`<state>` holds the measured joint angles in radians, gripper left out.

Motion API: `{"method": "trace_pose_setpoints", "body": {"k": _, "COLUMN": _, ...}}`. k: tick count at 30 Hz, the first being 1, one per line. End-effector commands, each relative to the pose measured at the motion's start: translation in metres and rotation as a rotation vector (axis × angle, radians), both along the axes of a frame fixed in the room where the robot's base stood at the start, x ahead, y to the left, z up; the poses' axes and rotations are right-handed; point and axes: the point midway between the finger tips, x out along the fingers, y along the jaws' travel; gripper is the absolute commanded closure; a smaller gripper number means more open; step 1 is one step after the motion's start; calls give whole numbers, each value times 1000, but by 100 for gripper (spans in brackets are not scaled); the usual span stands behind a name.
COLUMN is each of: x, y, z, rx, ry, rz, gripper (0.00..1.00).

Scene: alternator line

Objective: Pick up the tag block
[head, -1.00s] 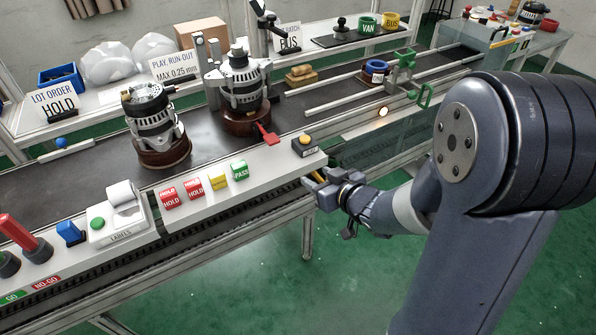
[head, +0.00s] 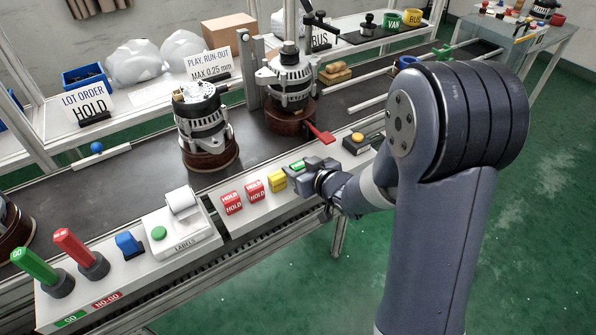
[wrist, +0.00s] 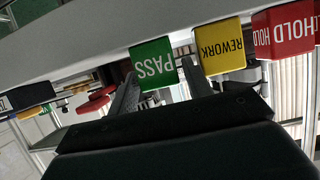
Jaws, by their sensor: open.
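The green PASS tag block (wrist: 152,62) stands on the white ledge of the line. My gripper (wrist: 160,80) is open in the wrist view, with one finger on each side of the lower part of this block; contact cannot be told. In the head view the gripper (head: 303,172) is over the ledge and partly hides the green block (head: 297,165). The yellow REWORK block (wrist: 221,46) stands right beside one finger. A red HOLD block (wrist: 284,34) is beyond it; the head view shows two red HOLD blocks (head: 232,203).
A label printer (head: 180,225) stands left of the blocks. A black box with a yellow button (head: 358,140) is to their right. A red paddle (head: 321,134) juts toward the ledge from an alternator (head: 290,82). Another alternator (head: 203,120) stands behind the blocks.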

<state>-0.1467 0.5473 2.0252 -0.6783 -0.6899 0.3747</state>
Motion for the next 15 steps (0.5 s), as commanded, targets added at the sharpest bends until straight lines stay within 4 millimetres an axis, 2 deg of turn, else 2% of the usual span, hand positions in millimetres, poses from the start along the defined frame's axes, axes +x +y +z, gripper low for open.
{"method": "trace_pose_setpoints", "body": {"k": 8, "x": 4, "y": 2, "z": -2, "rx": 0, "ry": 0, "rz": -1, "gripper": 53}}
{"method": "trace_pose_setpoints", "body": {"k": 15, "x": 4, "y": 2, "z": -1, "rx": 0, "ry": 0, "rz": -1, "gripper": 71}}
